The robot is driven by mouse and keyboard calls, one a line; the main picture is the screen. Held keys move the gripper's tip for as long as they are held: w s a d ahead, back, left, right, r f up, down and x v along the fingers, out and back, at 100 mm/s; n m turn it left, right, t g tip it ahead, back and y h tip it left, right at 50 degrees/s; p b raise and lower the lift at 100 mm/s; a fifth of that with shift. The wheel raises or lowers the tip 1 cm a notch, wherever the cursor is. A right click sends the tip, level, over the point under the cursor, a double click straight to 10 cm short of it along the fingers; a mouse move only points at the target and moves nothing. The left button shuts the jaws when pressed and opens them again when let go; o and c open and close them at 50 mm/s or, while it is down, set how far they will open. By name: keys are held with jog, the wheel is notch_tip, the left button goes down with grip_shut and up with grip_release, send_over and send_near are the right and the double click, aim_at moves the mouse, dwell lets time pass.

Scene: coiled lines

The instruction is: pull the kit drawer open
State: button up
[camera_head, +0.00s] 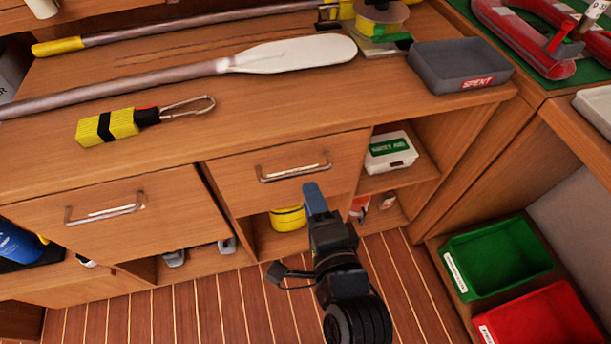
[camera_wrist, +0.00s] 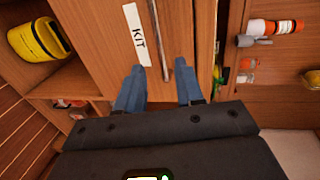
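The kit drawer (camera_head: 250,185) is the right one of two wooden drawer fronts under the worktop and looks shut. Its front (camera_wrist: 105,25) fills the upper middle of the wrist view, with a white "KIT" label (camera_wrist: 137,35) beside its metal bar handle (camera_wrist: 157,35). The handle (camera_head: 294,173) also shows in the head view. My gripper (camera_wrist: 159,67) is open, its two blue fingers on either side of the handle's line; nothing is held. In the head view my gripper (camera_head: 315,198) is just below the handle's right end. Whether the fingers touch the handle cannot be told.
A second drawer (camera_head: 120,225) is at left. Below the kit drawer is an open shelf with a yellow container (camera_head: 288,218); a white box (camera_head: 390,152) sits in the right compartment. Green (camera_head: 497,258) and red (camera_head: 540,318) bins stand at lower right. The floor (camera_head: 210,310) in front is clear.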

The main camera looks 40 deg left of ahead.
aim_at(303, 174)
jog(key=x, duration=0.6)
jog(key=shift+w+a, duration=0.2)
jog(key=shift+w, duration=0.1)
grip_shut()
dwell(0.4)
